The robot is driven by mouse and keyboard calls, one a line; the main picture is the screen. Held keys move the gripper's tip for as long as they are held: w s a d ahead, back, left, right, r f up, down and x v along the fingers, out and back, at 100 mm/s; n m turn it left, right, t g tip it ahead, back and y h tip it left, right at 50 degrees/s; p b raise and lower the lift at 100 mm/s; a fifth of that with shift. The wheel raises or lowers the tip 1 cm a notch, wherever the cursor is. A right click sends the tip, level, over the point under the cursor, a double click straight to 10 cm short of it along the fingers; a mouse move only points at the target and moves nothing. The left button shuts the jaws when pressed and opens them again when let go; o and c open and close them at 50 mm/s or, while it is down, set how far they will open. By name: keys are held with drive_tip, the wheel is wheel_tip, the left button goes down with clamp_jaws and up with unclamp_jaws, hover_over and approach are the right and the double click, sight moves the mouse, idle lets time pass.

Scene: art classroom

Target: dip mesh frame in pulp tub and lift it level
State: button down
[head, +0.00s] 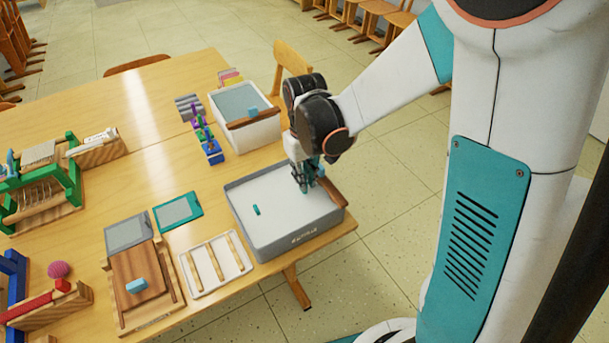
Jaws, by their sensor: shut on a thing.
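The grey pulp tub (293,241) stands at the table's right front corner, filled with white pulp. My gripper (305,187) points down into its far right part, fingertips at the pulp surface. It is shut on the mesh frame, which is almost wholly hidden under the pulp. A small teal piece (256,210) pokes out left of my gripper and looks like part of that frame. Its mesh and tilt cannot be seen. A brown bar (333,192) lies along the tub's right edge, partly behind my gripper.
A white tub (251,136) with a grey surface stands behind. Left of the pulp tub lie a white tray (203,284) with wooden bars, a teal-rimmed panel (177,212), a grey panel (127,232) and a wooden board (140,268). Chairs stand behind the table.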

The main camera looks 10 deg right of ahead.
drive_tip(key=shift+r, duration=0.1)
drive_tip(key=shift+r+p, duration=2.55)
drive_tip(key=shift+r, duration=0.9)
